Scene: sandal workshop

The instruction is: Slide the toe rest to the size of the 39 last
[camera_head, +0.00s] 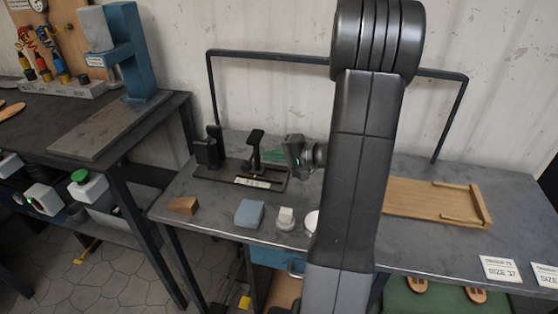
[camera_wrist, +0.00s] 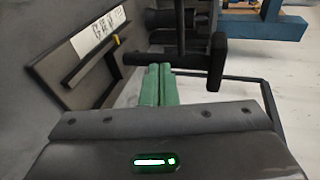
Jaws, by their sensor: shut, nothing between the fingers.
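The toe rest (camera_head: 255,147) is a black post with a padded bar on top, standing on the middle of a dark sizing base (camera_head: 212,172). In the wrist view the toe rest (camera_wrist: 190,60) lies just beyond the fingertips. A white scale label (camera_head: 252,183) runs along the base's front; its marks are too small to read. A yellow pointer (camera_wrist: 116,40) sits by the scale label (camera_wrist: 98,32). My gripper (camera_head: 270,156) is shut and empty, its green fingers (camera_wrist: 160,70) right beside the toe rest. I cannot tell whether they touch. No 39 last is recognisable.
A black end block (camera_head: 208,150) stands at the base's left end. A wooden wedge (camera_head: 183,205), a blue block (camera_head: 250,213) and a white knob-like item (camera_head: 286,218) lie in front. A wooden tray (camera_head: 425,200) and a size 37 card (camera_head: 499,269) are at right.

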